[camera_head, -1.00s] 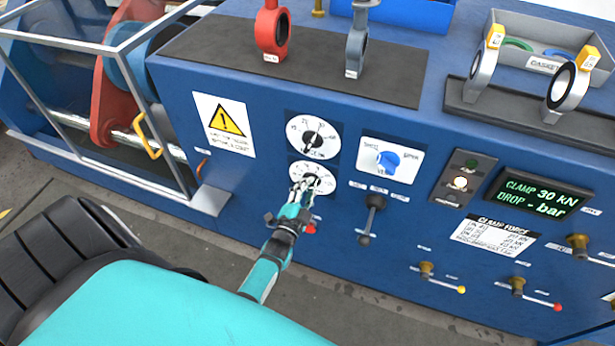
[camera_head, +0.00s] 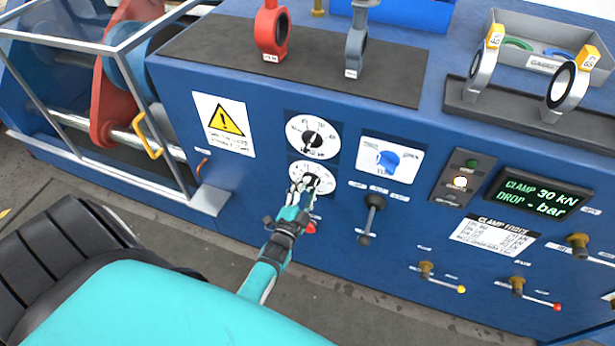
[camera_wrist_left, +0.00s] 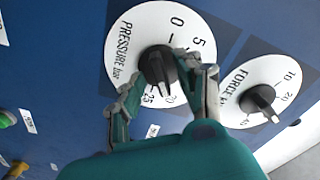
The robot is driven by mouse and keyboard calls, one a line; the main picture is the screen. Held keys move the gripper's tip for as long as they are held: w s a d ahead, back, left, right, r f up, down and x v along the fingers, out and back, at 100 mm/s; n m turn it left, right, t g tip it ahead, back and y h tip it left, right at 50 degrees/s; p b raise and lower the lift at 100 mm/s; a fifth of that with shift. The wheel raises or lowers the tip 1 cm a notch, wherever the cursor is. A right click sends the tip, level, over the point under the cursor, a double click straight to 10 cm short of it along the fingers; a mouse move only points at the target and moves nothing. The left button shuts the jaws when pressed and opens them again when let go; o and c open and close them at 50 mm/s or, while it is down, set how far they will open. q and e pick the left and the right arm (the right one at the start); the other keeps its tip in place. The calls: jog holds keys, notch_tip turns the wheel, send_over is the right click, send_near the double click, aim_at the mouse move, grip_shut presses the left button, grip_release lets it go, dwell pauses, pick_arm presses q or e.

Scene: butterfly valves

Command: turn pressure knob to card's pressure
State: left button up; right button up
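The pressure knob (camera_wrist_left: 157,68) is black, on a white dial (camera_wrist_left: 135,30) marked PRESSURE bar with 0, 5, 20 and 25 readable. Its narrow end points down, near 20 and 25; the exact setting is hard to tell. My left gripper (camera_wrist_left: 160,72) has one finger on each side of the knob, tips appearing to touch it. In the head view my left gripper (camera_head: 304,186) covers part of the lower dial (camera_head: 325,171). A white card headed CLAMP FORCE (camera_head: 495,237) is on the panel; its small lines are unreadable. My right gripper is not in view.
The force dial (camera_head: 313,121) is just above. A blue selector (camera_head: 388,160), a black lever (camera_head: 374,202) and a red button (camera_head: 310,228) are close by. The green display (camera_head: 538,194) reads CLAMP 30 kN, DROP - bar. A warning sign (camera_head: 224,123) is left.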

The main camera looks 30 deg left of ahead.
pick_arm(q)
jog(key=v, duration=1.1)
jog(key=shift+f, duration=0.1)
